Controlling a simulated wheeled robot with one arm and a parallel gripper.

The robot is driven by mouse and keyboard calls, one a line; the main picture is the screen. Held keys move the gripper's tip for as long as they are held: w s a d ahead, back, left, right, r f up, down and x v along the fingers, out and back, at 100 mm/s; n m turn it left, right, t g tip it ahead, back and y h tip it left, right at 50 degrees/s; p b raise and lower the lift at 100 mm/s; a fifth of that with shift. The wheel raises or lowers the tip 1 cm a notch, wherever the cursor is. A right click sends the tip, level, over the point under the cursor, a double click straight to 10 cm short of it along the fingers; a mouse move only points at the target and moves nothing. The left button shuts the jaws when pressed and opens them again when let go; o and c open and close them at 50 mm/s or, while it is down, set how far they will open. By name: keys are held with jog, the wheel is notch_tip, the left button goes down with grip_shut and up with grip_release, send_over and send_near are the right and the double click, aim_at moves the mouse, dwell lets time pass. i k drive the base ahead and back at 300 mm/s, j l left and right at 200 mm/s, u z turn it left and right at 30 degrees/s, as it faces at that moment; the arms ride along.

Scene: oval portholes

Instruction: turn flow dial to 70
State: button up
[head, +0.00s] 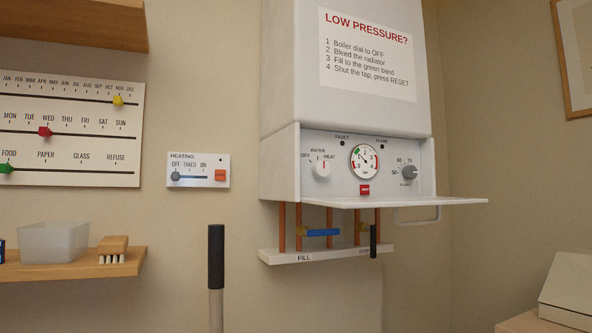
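The flow dial (409,172) is a small round grey knob at the right of the white boiler's (340,168) control panel. The marks 50, 60 and 70 run around its left and upper side, with 70 at the upper right. The label under it is too small to read. Its pointer is too small to tell which mark it faces. Nothing touches the dial. My gripper is not in the head view.
A white flap (440,202) juts out below the panel. A selector knob (322,169), pressure gauge (365,162) and red button (364,190) share the panel. Copper pipes with a blue-handled tap (322,232) hang below. A black-topped pole (216,257) stands front left.

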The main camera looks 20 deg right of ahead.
aim_at(409, 172)
jog(key=k+l+z, duration=0.2)
jog(key=l, duration=0.3)
jog(key=l+z, duration=0.15)
jog(key=l, duration=0.35)
jog(key=k+l+z, duration=0.2)
jog(key=l, duration=0.3)
jog(key=i, duration=0.1)
